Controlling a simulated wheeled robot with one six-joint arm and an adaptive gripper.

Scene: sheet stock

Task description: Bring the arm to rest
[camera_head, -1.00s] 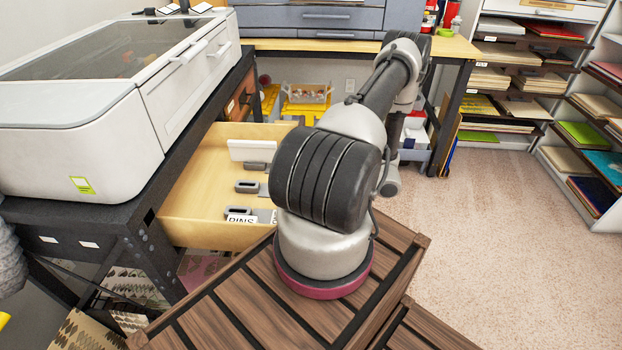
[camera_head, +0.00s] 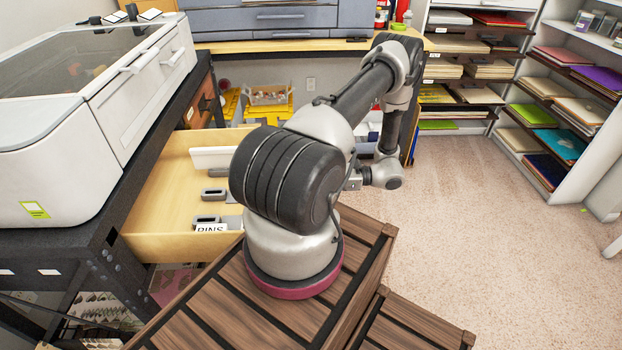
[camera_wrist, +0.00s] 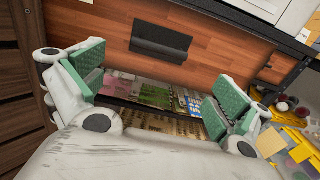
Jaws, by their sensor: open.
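My gripper (camera_wrist: 165,93) shows in the wrist view with its two green-padded fingers wide apart and nothing between them. Beyond the fingers is a wooden drawer front with a dark handle (camera_wrist: 161,42), and below it colourful sheets (camera_wrist: 155,92) on a lower shelf. In the head view my arm stands on its wooden base and bends up and back, then down. The gripper itself is hidden there behind my arm.
An open drawer (camera_head: 160,215) with grey holders and a BINS label (camera_head: 212,229) lies left of my arm. A white machine (camera_head: 90,110) stands on the dark bench. Shelves of sheets (camera_head: 560,110) stand at right. The carpet (camera_head: 470,220) is clear.

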